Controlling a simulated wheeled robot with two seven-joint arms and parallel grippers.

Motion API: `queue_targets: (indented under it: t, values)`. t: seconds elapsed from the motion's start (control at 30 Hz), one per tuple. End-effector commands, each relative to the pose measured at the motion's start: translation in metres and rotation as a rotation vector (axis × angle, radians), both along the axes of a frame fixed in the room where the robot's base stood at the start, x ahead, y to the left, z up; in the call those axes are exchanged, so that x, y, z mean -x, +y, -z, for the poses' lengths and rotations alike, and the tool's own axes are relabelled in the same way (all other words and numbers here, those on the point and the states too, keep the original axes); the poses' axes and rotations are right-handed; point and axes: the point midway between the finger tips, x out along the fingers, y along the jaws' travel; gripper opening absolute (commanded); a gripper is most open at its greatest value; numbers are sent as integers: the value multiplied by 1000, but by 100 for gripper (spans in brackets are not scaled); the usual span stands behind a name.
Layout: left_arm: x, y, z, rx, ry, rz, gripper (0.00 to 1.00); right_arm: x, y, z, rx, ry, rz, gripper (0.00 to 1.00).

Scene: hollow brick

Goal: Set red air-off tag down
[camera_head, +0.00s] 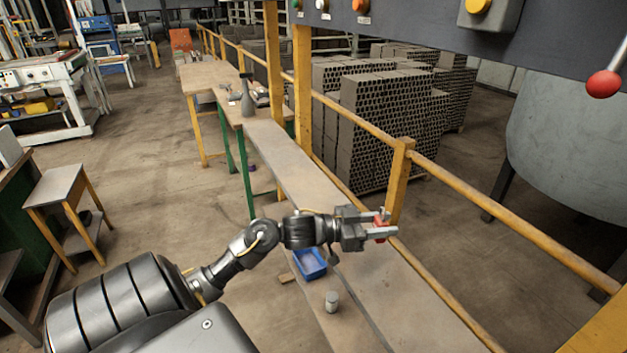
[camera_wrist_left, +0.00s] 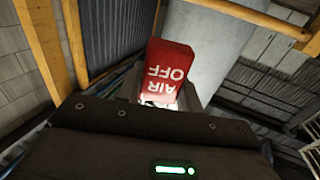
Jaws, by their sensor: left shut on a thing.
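The red air-off tag (camera_head: 381,230) is held in my left gripper (camera_head: 384,227), above the long narrow bench (camera_head: 300,180). In the left wrist view the tag (camera_wrist_left: 169,70) shows its white "AIR OFF" lettering upside down, standing out beyond the dark gripper body. My left gripper is shut on the tag; its fingers are mostly hidden in the wrist view. The tag appears clear of the bench top, though the exact height cannot be told. My right gripper is in neither view.
A blue tray (camera_head: 310,264) and a small grey cylinder (camera_head: 332,301) are on the near bench. A yellow post (camera_head: 398,185) and rail (camera_head: 480,215) run close behind the gripper. A grey spray bottle (camera_head: 247,97) stands farther along. The bench between is mostly bare.

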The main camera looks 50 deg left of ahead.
Motion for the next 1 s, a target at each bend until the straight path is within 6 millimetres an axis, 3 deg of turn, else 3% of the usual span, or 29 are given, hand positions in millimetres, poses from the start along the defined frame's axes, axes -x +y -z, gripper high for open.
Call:
queue_targets:
  t: [0.03,0.13,0.27,0.33,0.5,0.63,0.87,1.0]
  values:
    - [17,-9,24,8,9,-2,14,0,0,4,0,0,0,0]
    - [46,-14,47,4,5,-35,14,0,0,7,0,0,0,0]
    - [75,-9,54,-1,1,-115,14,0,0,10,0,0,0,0]
    - [86,1,42,-6,-3,-174,14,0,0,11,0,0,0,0]
    - [85,17,2,-9,-8,-251,14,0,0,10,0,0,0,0]
    - [84,24,-15,-7,-4,-287,14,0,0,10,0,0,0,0]
    - [80,31,-17,-2,1,-317,14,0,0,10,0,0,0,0]
    - [65,43,-9,-1,2,-319,14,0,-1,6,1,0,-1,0]
